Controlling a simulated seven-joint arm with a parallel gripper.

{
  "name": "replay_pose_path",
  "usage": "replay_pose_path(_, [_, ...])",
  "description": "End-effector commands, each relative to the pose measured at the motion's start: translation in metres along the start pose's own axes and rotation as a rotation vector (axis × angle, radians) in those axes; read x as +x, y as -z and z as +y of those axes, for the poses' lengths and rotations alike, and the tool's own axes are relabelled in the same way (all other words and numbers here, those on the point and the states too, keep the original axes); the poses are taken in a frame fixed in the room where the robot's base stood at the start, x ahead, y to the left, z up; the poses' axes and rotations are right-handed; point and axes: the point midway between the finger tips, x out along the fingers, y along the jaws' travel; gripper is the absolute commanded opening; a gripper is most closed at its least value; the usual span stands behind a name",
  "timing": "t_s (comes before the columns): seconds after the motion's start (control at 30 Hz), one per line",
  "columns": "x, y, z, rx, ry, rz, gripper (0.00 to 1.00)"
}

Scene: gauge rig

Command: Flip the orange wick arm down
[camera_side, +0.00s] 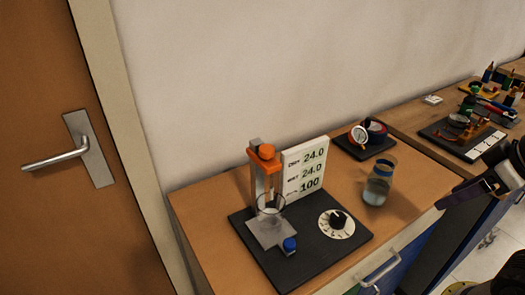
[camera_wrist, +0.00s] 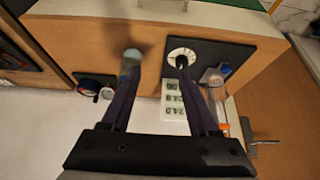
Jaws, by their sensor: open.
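The orange wick arm (camera_side: 264,160) is at the top of a grey post in the side view, with an orange knob on it. A pale upright piece shows below it, above a clear beaker (camera_side: 270,207). In the wrist view an orange part (camera_wrist: 223,128) shows at the right, partly hidden behind my right finger. My gripper (camera_side: 440,204) is at the right edge of the side view, well apart from the rig. In the wrist view my gripper (camera_wrist: 157,68) is open, with nothing between its fingers.
The rig's black base (camera_side: 285,262) carries a white readout card (camera_side: 305,168), a dial (camera_side: 337,223) and a blue-capped piece (camera_side: 290,245). A jar of liquid (camera_side: 378,184) stands between rig and gripper. A round gauge (camera_side: 359,137) sits behind. Other tools crowd the far right bench.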

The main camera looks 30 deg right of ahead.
Motion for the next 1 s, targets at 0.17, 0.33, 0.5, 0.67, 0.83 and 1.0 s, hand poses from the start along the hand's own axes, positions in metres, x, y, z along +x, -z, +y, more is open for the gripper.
replay_pose_path(0.17, [0.0, -0.001, 0.001, 0.06, -0.003, -0.003, 0.27])
replay_pose_path(0.33, [-0.017, 0.023, 0.017, 0.225, -0.073, 0.042, 0.0])
replay_pose_path(0.5, [-0.041, 0.089, 0.022, 0.33, -0.144, 0.117, 0.0])
replay_pose_path(0.67, [-0.053, 0.159, -0.004, 0.346, -0.162, 0.201, 0.0])
replay_pose_path(0.83, [-0.058, 0.217, -0.057, 0.304, -0.139, 0.28, 0.0])
replay_pose_path(1.0, [-0.057, 0.248, -0.129, 0.2, -0.092, 0.33, 0.0])
